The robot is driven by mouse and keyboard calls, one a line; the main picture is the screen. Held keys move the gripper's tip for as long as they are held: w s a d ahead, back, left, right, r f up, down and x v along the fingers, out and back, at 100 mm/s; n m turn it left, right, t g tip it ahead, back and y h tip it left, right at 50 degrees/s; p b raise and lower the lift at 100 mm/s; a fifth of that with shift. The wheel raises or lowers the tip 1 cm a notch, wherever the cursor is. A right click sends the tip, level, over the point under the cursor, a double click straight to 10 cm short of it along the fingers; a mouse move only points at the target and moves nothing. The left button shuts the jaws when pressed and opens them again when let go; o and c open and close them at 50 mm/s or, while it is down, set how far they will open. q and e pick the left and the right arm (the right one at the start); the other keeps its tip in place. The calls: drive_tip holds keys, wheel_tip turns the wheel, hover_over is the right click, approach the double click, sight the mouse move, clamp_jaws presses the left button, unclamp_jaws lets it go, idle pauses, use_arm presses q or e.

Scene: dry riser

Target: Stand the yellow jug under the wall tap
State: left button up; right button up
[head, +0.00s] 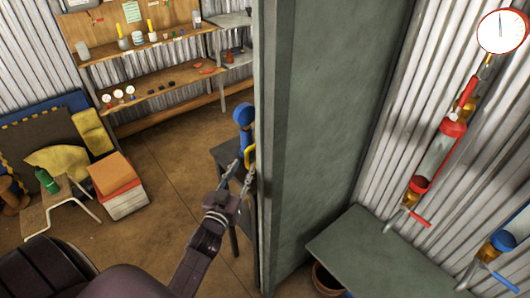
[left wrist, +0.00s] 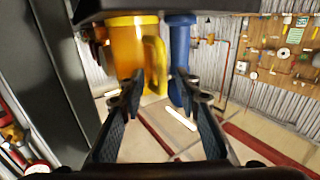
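The yellow jug (left wrist: 126,48) hangs or stands ahead of my left gripper in the left wrist view, its handle (left wrist: 157,62) on its right side. In the head view only a yellow loop (head: 249,158) shows past the edge of a grey panel. My left gripper (head: 240,176) is open, and its fingertips (left wrist: 158,86) lie either side of the handle in the picture; I cannot tell whether they touch. A blue jug (head: 243,115) is beside the yellow one. On the right wall are a red-handled tap (head: 418,217) and a blue-handled tap (head: 504,281). My right gripper is not in view.
The tall grey panel (head: 320,110) stands between the jugs and the taps. Boxes (head: 117,186) and a small stool (head: 62,203) are at left. Open floor (head: 165,150) lies between.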

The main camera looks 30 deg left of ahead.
sight(246, 162)
use_arm(q)
drive_tip(key=w, duration=0.1)
drive_tip(key=w+a+p, duration=0.1)
drive_tip(key=w, duration=0.2)
drive_tip(key=shift+w+a+f, duration=0.15)
drive_tip(key=shift+w+f, duration=0.2)
drive_tip(key=shift+w, duration=0.05)
drive_tip(key=shift+s, duration=0.1)
clamp_jaws()
